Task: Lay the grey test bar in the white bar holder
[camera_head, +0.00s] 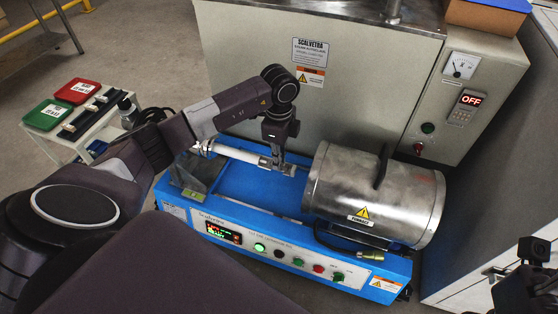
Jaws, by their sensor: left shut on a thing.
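The white bar holder (238,153) is a pale rod-like piece lying along the top of the blue testing machine, left of the steel furnace cylinder. My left gripper (276,164) reaches down from above at the holder's right-hand part. It is shut on the grey test bar (289,170), of which only a small light end shows beside the fingers. The fingers hide most of the bar, and I cannot tell whether it touches the holder. Part of my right gripper (528,287) shows at the lower right edge; its fingers are not clear.
The steel furnace (365,190) stands close right of my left gripper, on the blue machine (240,185). A large autoclave cabinet (240,60) rises behind. At left, a white cart (50,150) carries a red tray (78,91) and a green tray (46,115).

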